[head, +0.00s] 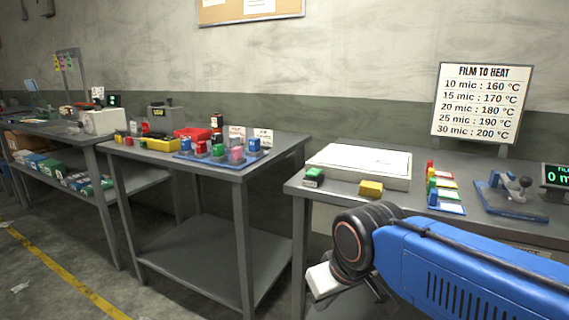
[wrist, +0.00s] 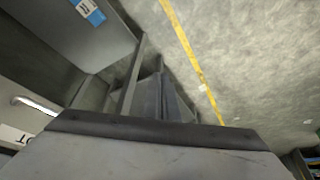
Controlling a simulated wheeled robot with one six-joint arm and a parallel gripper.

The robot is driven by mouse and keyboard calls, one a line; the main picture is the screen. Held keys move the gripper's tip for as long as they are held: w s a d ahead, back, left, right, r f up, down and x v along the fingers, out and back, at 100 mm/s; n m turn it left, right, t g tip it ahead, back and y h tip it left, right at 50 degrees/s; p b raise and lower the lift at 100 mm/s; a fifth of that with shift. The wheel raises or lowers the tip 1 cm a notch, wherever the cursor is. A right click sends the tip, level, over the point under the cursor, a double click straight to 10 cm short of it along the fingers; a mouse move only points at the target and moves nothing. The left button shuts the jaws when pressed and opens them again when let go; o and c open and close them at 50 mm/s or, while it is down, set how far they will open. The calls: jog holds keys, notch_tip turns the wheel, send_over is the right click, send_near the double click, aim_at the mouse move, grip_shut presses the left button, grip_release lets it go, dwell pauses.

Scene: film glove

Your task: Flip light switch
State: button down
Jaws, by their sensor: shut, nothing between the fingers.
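No light switch can be made out for certain in either view. A flat white box (head: 360,165) lies on the right-hand table in the head view; I cannot tell whether it bears a switch. My gripper (head: 324,284) is partly in sight below the front edge of that table, at the end of my blue arm, with its fingertips hard to make out. It is shut and empty, apart from everything on the table. In the wrist view a broad grey shape with a dark edge fills the bottom, and the floor and table legs show beyond.
The right-hand table (head: 300,187) also holds a green block (head: 313,177), a yellow block (head: 371,188) and a blue-based tool (head: 511,199). A film-heat sign (head: 480,103) stands behind. The middle table (head: 130,152) carries several coloured items. A yellow floor line (head: 70,275) crosses open floor at left.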

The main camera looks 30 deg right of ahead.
jog(key=w+d+r+m+g, duration=0.1)
jog(key=w+d+r+m, duration=0.1)
jog(key=w+r, duration=0.65)
jog(key=w+d+r+m+g, duration=0.1)
jog(key=w+d+r+m, duration=0.35)
jog(key=r, duration=0.75)
notch_tip(320, 180, up, 14)
jog(key=m+g, duration=0.3)
jog(key=m, duration=0.1)
send_over(311, 173)
jog(key=shift+w+d+f, duration=0.1)
jog(key=shift+w, duration=0.1)
jog(key=shift+f, duration=0.1)
notch_tip(311, 173, down, 14)
jog(key=shift+r, duration=0.1)
jog(key=shift+s, duration=0.1)
